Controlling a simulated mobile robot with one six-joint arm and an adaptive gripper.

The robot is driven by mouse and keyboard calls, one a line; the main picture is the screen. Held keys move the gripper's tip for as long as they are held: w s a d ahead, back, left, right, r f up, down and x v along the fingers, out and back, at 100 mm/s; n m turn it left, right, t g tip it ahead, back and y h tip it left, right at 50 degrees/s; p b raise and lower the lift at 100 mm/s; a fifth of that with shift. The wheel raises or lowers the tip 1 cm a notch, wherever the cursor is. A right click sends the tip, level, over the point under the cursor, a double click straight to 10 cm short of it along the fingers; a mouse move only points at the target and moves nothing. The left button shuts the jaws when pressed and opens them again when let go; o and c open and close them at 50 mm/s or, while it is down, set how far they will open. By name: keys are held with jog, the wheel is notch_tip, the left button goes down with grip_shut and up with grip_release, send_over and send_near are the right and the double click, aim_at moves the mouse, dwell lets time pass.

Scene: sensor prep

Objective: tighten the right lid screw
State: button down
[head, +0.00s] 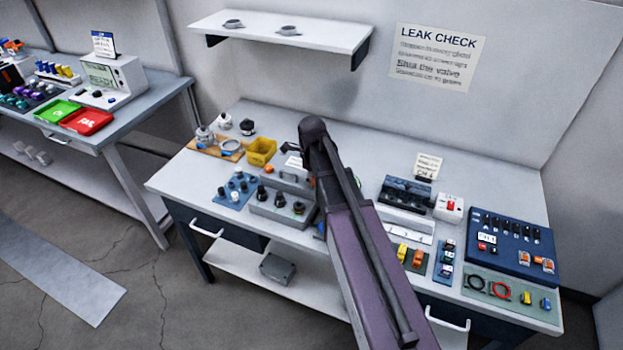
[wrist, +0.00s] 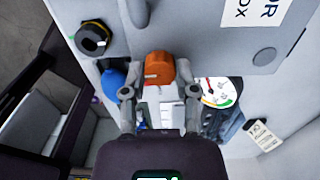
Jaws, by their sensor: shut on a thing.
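In the wrist view my gripper (wrist: 160,88) is shut on an orange rounded piece (wrist: 160,68), with one finger on each side of it. It looks like a handle or knob; its lower end is hidden. Directly beyond it is a light grey surface with a printed label (wrist: 252,12) ending in "OR" and "OX". A dark grey oval (wrist: 264,56) on this surface may be a screw or a hole; I cannot tell which. I cannot make out the right lid screw for certain. In the head view my arm covers my gripper and what it holds.
In the wrist view a black knob-like part (wrist: 93,38), a blue piece (wrist: 113,80) and a dial gauge (wrist: 218,92) are close around. In the head view a grey box with black knobs (head: 280,210), a yellow bin (head: 262,151) and a blue panel (head: 511,262) crowd the bench.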

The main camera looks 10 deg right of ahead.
jog(key=shift+w, duration=0.15)
jog(key=shift+c, duration=1.9)
grip_release()
